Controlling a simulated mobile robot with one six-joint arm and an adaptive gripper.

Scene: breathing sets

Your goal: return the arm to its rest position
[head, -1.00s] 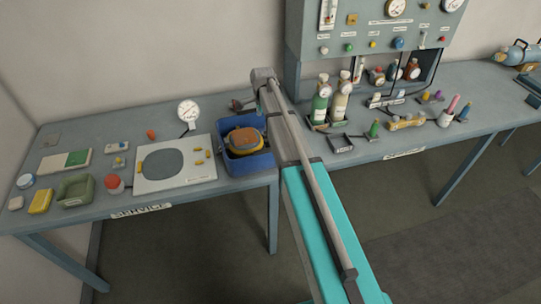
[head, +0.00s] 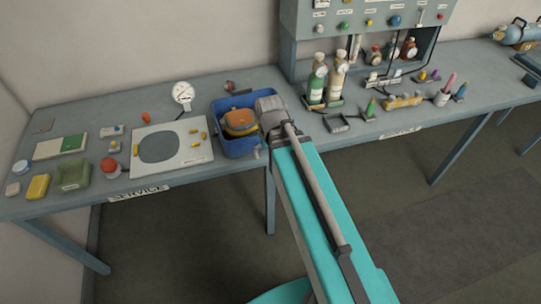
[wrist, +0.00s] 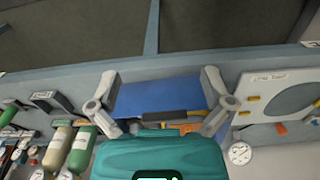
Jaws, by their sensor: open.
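My arm (head: 305,200) reaches from the lower right up to the bench, its grey wrist end (head: 272,112) at the right side of a blue bin (head: 238,147). In the wrist view my gripper (wrist: 162,78) has its two fingers spread wide with nothing between them, and the blue bin (wrist: 155,98) shows beyond them. Whether the fingers touch the bin cannot be told. The gripper fingers are mostly hidden behind the wrist in the head view. An orange-topped item (head: 240,118) lies in the bin.
A white board with a dark disc (head: 186,158) and a dial gauge (head: 183,93) are left of the bin. Bottles (head: 316,85) stand on the bench (head: 375,135) right of the arm, under a control panel (head: 372,14). Open floor (head: 180,240) lies in front.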

